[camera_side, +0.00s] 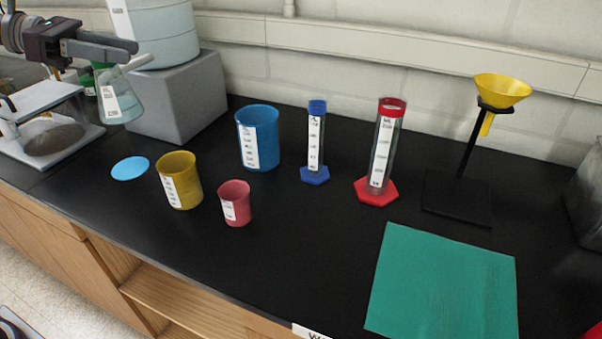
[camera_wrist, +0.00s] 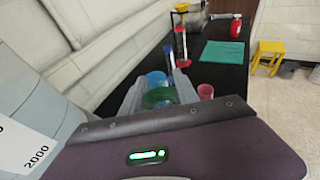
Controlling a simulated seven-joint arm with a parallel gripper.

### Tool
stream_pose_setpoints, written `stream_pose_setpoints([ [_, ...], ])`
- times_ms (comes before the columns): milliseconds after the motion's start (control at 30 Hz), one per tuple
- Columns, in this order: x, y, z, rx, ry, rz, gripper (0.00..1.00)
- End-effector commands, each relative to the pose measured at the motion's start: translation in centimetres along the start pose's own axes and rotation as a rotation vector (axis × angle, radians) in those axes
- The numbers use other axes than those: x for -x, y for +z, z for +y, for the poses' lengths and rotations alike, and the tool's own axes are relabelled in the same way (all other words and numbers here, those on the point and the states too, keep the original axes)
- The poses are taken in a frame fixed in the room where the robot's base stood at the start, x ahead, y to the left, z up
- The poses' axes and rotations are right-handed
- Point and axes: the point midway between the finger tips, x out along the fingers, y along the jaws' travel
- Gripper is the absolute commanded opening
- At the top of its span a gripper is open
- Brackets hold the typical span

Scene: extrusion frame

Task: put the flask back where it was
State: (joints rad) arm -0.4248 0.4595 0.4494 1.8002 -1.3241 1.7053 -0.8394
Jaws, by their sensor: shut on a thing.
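The flask (camera_side: 118,100), clear and conical with a white label and a green rim, is at the upper left of the side view. My gripper (camera_side: 122,57) is shut on it near its neck and holds it upright or slightly tilted, seemingly above the bench. In the wrist view the green rim of the flask (camera_wrist: 159,97) shows between the fingers of my gripper (camera_wrist: 160,92). A flat blue disc (camera_side: 130,168) lies bare on the black bench, below and slightly right of the flask in the side view.
A grey block (camera_side: 178,100) bearing a big pale container (camera_side: 165,38) stands behind the flask. A white-based apparatus (camera_side: 50,138) is at left. Yellow (camera_side: 180,180), pink (camera_side: 236,203) and blue (camera_side: 258,138) beakers stand right of the disc. Cylinders, a funnel stand and a green mat are farther right.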

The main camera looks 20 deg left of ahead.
Motion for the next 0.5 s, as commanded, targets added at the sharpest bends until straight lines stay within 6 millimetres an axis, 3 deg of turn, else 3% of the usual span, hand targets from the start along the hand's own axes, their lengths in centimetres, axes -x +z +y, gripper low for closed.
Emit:
stream_pose_setpoints([
  [267, -10.9, 1.9, -3.4, -0.054, -0.180, 0.000, 0.00],
  [500, -21.6, 3.1, -10.2, -0.105, -0.350, 0.000, 0.00],
])
